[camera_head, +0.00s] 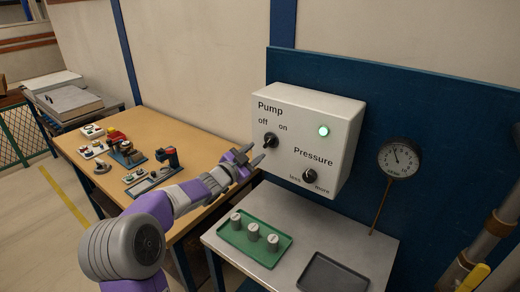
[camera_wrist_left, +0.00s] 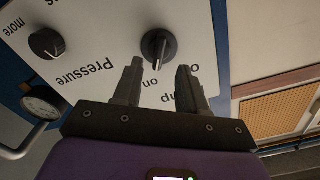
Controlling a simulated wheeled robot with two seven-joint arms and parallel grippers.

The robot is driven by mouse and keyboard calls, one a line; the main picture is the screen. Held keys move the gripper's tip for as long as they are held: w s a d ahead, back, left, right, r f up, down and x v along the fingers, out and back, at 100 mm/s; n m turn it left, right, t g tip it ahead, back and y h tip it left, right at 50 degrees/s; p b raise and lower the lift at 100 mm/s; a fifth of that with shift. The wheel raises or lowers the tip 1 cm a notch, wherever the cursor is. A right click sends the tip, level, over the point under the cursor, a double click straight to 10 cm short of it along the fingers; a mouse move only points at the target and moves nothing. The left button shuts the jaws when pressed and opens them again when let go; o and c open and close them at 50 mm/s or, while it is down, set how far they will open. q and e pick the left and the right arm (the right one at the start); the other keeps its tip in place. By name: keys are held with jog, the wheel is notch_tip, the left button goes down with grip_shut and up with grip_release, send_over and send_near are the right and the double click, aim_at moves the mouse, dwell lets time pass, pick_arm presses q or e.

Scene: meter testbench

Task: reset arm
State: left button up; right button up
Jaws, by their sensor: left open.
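My left gripper (camera_head: 254,154) reaches in from the left in the head view and is open and empty. Its fingertips are close to the pump knob (camera_head: 270,140) on the white control box (camera_head: 310,125). In the left wrist view the two fingers of my left gripper (camera_wrist_left: 160,80) stand apart, with the black pump knob (camera_wrist_left: 159,46) just beyond them and between their tips. I cannot tell whether they touch it. The pressure knob (camera_head: 309,175) is lower right on the box and also shows in the wrist view (camera_wrist_left: 46,43). My right gripper is not in view.
A green lamp (camera_head: 323,131) glows on the box. A round gauge (camera_head: 399,158) is to the right. Below, a grey table (camera_head: 340,237) holds a green tray (camera_head: 240,246) with 3 grey weights and an empty dark tray (camera_head: 332,275). A wooden bench (camera_head: 165,130) with several tools is at left.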

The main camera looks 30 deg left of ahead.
pick_arm(q)
jog(key=shift+s, duration=0.55)
